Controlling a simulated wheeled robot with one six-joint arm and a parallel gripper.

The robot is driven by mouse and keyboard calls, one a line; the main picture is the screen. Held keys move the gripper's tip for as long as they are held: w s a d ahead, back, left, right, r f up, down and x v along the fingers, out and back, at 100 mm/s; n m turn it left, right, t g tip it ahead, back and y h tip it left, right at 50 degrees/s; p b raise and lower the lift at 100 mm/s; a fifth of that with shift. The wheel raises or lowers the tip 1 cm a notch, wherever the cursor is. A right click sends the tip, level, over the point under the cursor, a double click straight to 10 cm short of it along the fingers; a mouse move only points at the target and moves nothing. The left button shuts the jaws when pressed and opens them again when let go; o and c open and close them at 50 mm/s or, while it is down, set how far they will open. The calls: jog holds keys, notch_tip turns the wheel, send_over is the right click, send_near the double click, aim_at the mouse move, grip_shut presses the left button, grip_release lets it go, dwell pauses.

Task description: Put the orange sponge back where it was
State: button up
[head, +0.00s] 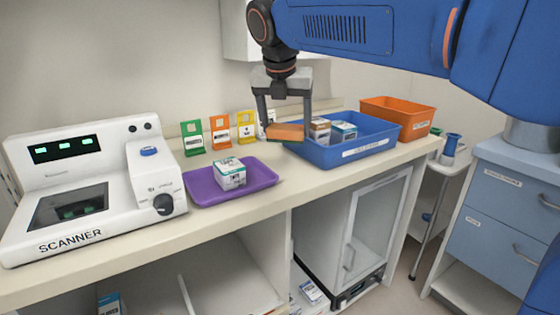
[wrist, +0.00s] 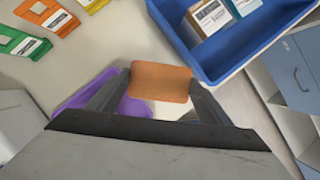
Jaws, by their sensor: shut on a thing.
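The orange sponge (head: 286,132) is held between the two fingers of my gripper (head: 285,122), above the counter, in front of the upright colored cards and beside the left end of the blue tray. In the wrist view the sponge (wrist: 161,82) sits between the fingertips of my gripper (wrist: 160,88), with counter below it. The sponge appears clear of the counter and the tray. Its former place is not marked in these frames.
The blue tray (head: 345,154) holds several boxes. A purple tray (head: 262,182) with one white-green box (head: 229,174) lies to the left, beside the scanner (head: 90,190). Green (head: 192,138), orange (head: 220,132) and yellow (head: 246,127) cards stand behind. An orange bin (head: 398,117) stands right.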

jog(key=shift+f, duration=4.4)
jog(key=o, duration=1)
jog(key=shift+f, duration=0.1)
jog(key=shift+c, duration=0.2)
